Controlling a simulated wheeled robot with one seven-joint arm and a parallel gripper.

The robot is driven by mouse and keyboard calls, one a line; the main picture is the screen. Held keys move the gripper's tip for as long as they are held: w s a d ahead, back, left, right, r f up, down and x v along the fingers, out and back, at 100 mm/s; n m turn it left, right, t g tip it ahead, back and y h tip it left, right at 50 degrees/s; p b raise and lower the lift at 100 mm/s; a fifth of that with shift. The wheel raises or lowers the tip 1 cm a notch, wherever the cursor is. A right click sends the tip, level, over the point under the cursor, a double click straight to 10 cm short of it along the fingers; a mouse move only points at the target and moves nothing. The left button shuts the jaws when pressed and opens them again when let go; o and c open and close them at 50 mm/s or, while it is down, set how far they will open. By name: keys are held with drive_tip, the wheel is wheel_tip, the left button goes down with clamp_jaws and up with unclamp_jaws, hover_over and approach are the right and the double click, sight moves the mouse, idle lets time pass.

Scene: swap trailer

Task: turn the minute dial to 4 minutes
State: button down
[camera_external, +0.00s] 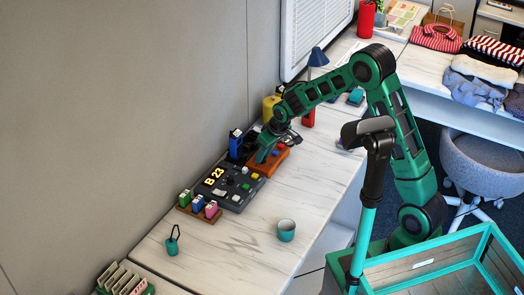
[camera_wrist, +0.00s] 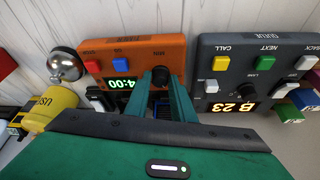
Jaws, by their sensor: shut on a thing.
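The orange timer box (camera_external: 283,155) stands on the bench; it also shows in the wrist view (camera_wrist: 120,52). Its black minute dial (camera_wrist: 160,74), marked MIN, sits between my fingertips. My gripper (camera_wrist: 161,82) is shut on the dial; in the external view my gripper (camera_external: 262,158) reaches down onto the timer. The timer's green display (camera_wrist: 122,83) seems to read 4:00, partly hidden by a finger. A red button (camera_wrist: 92,66) and a blue button (camera_wrist: 121,64) are on the timer beside the dial.
A dark queue panel (camera_wrist: 252,65) showing B 23 stands close beside the timer. A silver bell (camera_wrist: 65,64) and a yellow object (camera_wrist: 52,108) are on the timer's other side. A teal cup (camera_external: 286,230) stands on the clearer front part of the bench.

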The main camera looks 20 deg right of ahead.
drive_tip(key=shift+w+r, duration=0.1)
drive_tip(key=shift+w, duration=0.05)
drive_tip(key=c, duration=1.5)
unclamp_jaws()
drive_tip(key=shift+c, duration=0.2)
drive_tip(key=v, duration=1)
drive_tip(key=shift+r, duration=0.3)
drive_tip(key=shift+d, duration=0.2)
drive_tip(key=s+d+r+m+h, duration=0.1)
drive_tip(key=s+d+r+m, duration=0.15)
drive_tip(key=d, duration=0.65)
drive_tip(key=s+d+r+m+g+h, duration=0.1)
drive_tip(key=s+d, duration=0.3)
drive_tip(key=d, duration=0.5)
drive_tip(key=s+d+r+m+h, duration=0.1)
drive_tip(key=s+d+m, duration=0.15)
drive_tip(key=d, duration=0.65)
drive_tip(key=s+d+m+g, duration=0.1)
drive_tip(key=s+d+m, duration=0.2)
drive_tip(key=s+d, duration=0.4)
drive_tip(key=s+d+m+g, duration=0.2)
drive_tip(key=s+d, duration=0.5)
drive_tip(key=s, duration=1.3)
drive_tip(key=shift+s+d+f+m+y, duration=0.2)
drive_tip(key=shift+s+f+m+y, duration=0.2)
drive_tip(key=shift+m, duration=0.5)
